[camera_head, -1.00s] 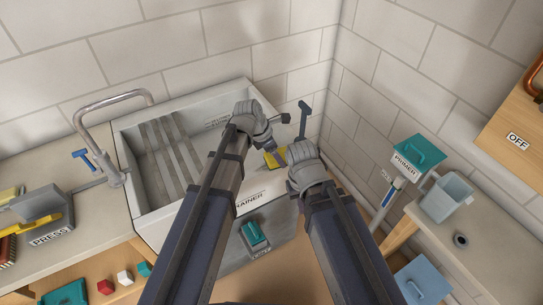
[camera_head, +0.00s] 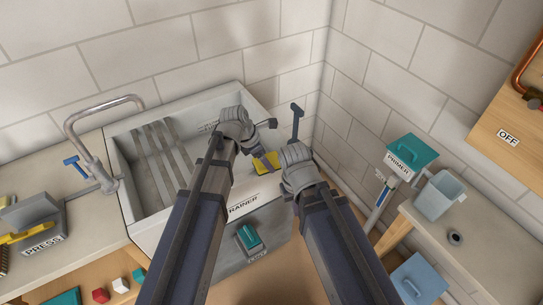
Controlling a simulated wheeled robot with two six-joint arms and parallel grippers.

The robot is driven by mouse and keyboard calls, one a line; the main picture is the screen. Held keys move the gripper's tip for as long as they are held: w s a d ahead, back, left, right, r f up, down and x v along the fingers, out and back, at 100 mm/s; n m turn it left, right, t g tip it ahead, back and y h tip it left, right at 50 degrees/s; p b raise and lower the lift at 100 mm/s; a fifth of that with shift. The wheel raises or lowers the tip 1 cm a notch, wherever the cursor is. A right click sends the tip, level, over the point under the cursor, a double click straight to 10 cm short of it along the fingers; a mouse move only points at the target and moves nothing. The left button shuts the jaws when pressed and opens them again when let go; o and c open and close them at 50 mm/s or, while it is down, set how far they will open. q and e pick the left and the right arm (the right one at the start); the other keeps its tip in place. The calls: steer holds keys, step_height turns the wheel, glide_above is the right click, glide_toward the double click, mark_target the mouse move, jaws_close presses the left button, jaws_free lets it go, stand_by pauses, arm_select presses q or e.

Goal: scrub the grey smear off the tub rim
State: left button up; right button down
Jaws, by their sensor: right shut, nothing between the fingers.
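The grey tub (camera_head: 128,204) stands against the back wall, with a ribbed draining slope inside. Its front face carries a label ending in "RAINER", partly hidden by my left arm. A yellow block (camera_head: 266,161) shows at the tub's right side, between my grippers. My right gripper (camera_head: 287,154) is shut and empty, just right of the yellow block. I cannot tell whether they touch. My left gripper (camera_head: 262,138) is over the right part of the tub; its finger opening is unclear. I cannot make out a grey smear on the rim; my arms cover part of it.
A metal tap (camera_head: 104,100) arches over the left rim. A blue T-shaped handle (camera_head: 296,112) rises behind my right gripper. A teal lever (camera_head: 249,237) is on the tub's front. The primer station (camera_head: 407,150) and a bucket (camera_head: 440,195) stand at right; a press (camera_head: 35,222) at left.

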mark_target(255, 166)
arm_select(q)
steer(key=shift+s+a, duration=0.2)
steer(key=shift+a, duration=0.15)
steer(key=shift+s+a+r, duration=0.1)
steer(key=shift+s+a, duration=0.4)
steer(key=shift+a, duration=0.2)
steer(key=shift+s+a, duration=0.45)
steer(key=shift+a, duration=0.25)
steer(key=shift+s+a+f, duration=0.1)
steer(key=shift+s+a, duration=0.4)
steer(key=shift+a, duration=0.25)
steer(key=shift+s+a+f, duration=0.1)
steer(key=shift+s+a, duration=0.4)
steer(key=shift+a, duration=0.2)
